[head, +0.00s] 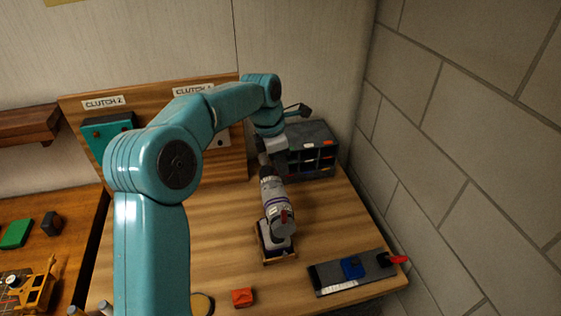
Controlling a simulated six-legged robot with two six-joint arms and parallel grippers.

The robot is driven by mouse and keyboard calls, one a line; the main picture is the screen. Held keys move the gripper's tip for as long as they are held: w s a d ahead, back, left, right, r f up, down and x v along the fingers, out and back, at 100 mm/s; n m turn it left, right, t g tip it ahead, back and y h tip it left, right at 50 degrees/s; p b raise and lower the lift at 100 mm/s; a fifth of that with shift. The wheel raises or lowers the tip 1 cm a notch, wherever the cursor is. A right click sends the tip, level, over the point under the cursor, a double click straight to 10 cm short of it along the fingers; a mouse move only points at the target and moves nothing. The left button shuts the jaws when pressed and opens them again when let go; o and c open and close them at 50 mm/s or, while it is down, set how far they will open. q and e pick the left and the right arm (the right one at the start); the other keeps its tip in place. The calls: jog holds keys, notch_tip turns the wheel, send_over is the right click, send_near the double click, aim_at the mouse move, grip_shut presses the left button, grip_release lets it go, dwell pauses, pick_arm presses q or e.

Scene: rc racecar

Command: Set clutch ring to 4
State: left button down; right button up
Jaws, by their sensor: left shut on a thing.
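The drill (273,197), grey and white with purple bands and a red part near its lower end, stands in a small wooden holder (279,261) on the bench. The clutch ring (267,172) seems to be the dark band at the drill's far, nose end; its numbers are too small to read. My left gripper (265,160) is at that end, shut on what appears to be the ring, with its fingertips partly hidden. Signs reading CLUTCH 2 (103,102) and CLUTCH, with an unclear number (193,90), are on the wooden back board. My right gripper is not in view.
A dark bin rack (318,150) stands close behind the drill. A grey plate with a blue block and red-handled part (350,272) lies front right, near the brick wall.

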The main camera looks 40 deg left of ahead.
aim_at(269, 173)
pick_arm(q)
jog(key=c, duration=1.1)
grip_release()
jog(key=shift+r, duration=0.1)
jog(key=shift+v, duration=8.2)
jog(key=shift+s+d, duration=0.1)
